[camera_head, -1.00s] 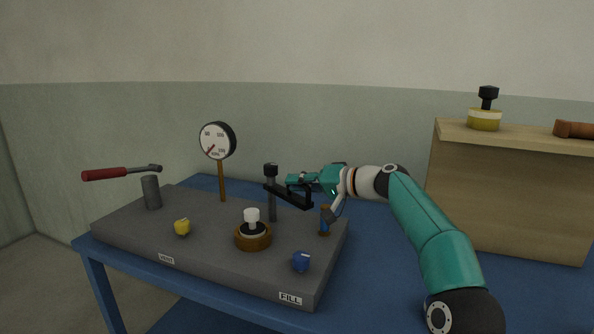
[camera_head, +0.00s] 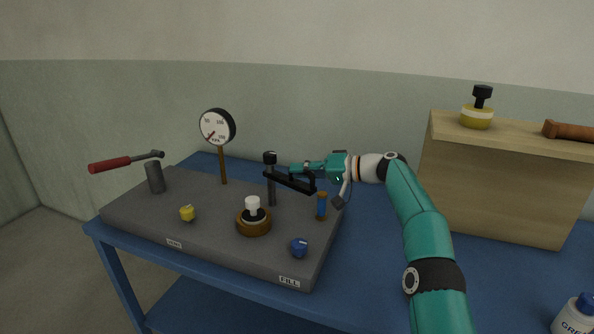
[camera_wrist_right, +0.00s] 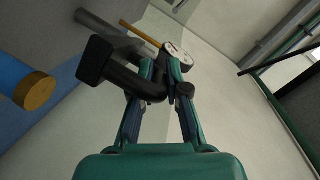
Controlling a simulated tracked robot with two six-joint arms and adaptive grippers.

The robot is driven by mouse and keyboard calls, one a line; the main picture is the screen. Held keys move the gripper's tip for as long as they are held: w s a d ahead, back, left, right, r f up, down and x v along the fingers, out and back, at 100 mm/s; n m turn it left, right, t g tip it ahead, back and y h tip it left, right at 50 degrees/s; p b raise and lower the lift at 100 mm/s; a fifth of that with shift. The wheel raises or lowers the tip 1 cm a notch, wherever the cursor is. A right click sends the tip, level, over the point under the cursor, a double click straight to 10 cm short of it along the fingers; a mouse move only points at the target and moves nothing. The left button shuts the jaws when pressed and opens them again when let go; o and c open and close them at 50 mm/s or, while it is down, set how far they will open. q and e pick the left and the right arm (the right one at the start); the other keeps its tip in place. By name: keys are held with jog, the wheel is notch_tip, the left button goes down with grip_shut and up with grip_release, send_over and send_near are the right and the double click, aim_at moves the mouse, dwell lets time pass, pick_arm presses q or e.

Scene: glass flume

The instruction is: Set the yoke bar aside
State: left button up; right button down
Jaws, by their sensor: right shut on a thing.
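The yoke bar (camera_head: 291,183) is a short black bar at the upright grey post (camera_head: 271,190) with a black top, near the back of the grey block. My right gripper (camera_head: 305,171) comes in from the right and is shut on the bar. In the right wrist view, the fingers (camera_wrist_right: 160,82) close on the black bar (camera_wrist_right: 128,77), with the grey post (camera_wrist_right: 122,40) behind it. I cannot tell whether the bar touches the post. My left gripper is out of view.
The grey block (camera_head: 190,235) also carries a gauge (camera_head: 217,126), red-handled lever (camera_head: 112,164), yellow knob (camera_head: 187,213), blue knob (camera_head: 299,248) and white-topped brass fitting (camera_head: 254,222). A wooden box (camera_head: 500,190) stands right; blue table (camera_head: 385,270) is clear before it. A bottle (camera_head: 574,316) sits front right.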

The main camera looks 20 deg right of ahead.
jog(key=c, duration=1.2)
grip_release()
jog(key=shift+w+d+f, duration=0.1)
jog(key=shift+f, duration=0.05)
jog(key=v, duration=1.2)
